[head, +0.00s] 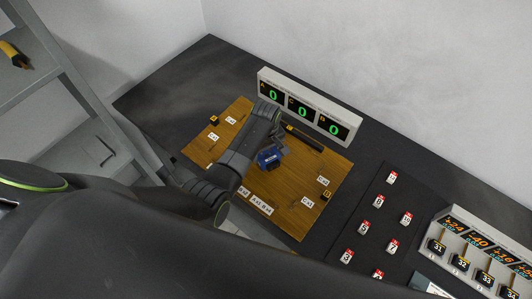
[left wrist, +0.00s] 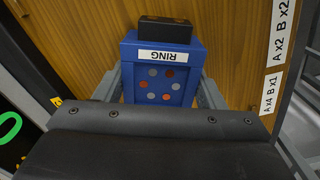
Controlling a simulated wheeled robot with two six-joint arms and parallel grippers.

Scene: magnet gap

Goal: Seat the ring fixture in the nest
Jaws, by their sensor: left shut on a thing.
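The ring fixture is a blue block (head: 268,158). In the left wrist view the blue block (left wrist: 158,88) has a white RING label, upside down in the picture, and several grey and orange-red dots on its face. My left gripper (head: 277,152) is shut on it, with one finger at each side, over the wooden board (head: 290,215). A small black block (left wrist: 165,30) shows just beyond the fixture's labelled edge; whether it touches the fixture I cannot tell. No nest is clearly identifiable; a dark bar (head: 305,138) lies on the board near the display. My right gripper is not in view.
A display box (head: 302,115) with three green zeros stands behind the board. White Cal labels (head: 323,181) mark the board. Several red-and-white numbered tags (head: 364,228) lie on a dark panel at right, near a panel with orange numbers (head: 475,240). The dark table's far left is clear.

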